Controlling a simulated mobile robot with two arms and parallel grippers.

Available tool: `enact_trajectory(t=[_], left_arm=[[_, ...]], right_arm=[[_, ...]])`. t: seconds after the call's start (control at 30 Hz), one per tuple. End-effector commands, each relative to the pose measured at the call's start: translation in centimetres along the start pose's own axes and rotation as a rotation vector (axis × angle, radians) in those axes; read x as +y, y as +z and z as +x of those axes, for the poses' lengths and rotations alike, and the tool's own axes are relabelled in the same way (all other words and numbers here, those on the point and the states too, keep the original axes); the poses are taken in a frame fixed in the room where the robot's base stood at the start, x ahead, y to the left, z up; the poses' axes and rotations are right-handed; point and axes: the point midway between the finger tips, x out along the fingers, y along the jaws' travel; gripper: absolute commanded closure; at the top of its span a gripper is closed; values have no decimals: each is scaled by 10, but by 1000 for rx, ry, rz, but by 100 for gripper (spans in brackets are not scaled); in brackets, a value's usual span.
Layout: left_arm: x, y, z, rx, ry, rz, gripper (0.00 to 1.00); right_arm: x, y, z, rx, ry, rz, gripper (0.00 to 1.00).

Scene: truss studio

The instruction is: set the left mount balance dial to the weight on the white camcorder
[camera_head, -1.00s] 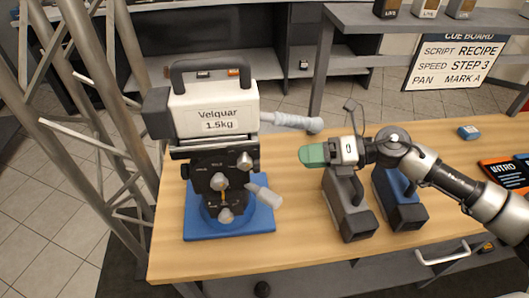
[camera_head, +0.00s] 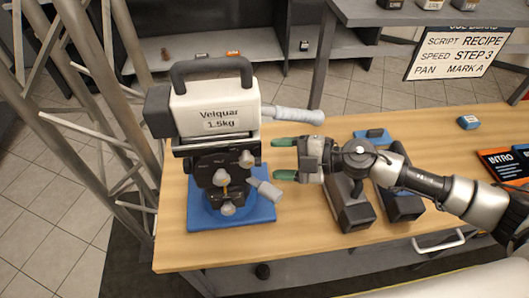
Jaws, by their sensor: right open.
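The white camcorder (camera_head: 190,111) sits on the left mount (camera_head: 212,165), and its label reads "Velquar 1.5kg". The mount has a black head with several pale knobs, one of them a lower knob (camera_head: 228,208), on a blue base (camera_head: 262,212). The small markings by the knobs are too small to read, so I cannot tell the dial's setting. My right gripper (camera_head: 280,159) is open and empty, just right of the mount's upper knob (camera_head: 246,159), its green-tipped fingers pointing left with a gap to it. My left gripper is not in view.
A grey handle (camera_head: 292,113) sticks out right behind the gripper. A metal truss (camera_head: 130,130) borders the left. A cue board (camera_head: 457,54) stands behind.

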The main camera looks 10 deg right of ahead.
Motion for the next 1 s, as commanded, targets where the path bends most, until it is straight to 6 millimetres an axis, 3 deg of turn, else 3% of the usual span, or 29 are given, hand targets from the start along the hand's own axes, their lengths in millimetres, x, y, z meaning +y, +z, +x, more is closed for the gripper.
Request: enact_trajectory(t=[0.23,0.63,0.93,1.0], left_arm=[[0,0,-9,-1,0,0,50],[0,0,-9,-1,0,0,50],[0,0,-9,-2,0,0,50],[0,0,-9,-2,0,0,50]], right_arm=[[1,-1,34,1,1,-1,35],[-1,0,40,-1,-1,-3,37],[0,0,40,-1,-1,-2,83],[0,0,40,-1,-1,-2,84]])
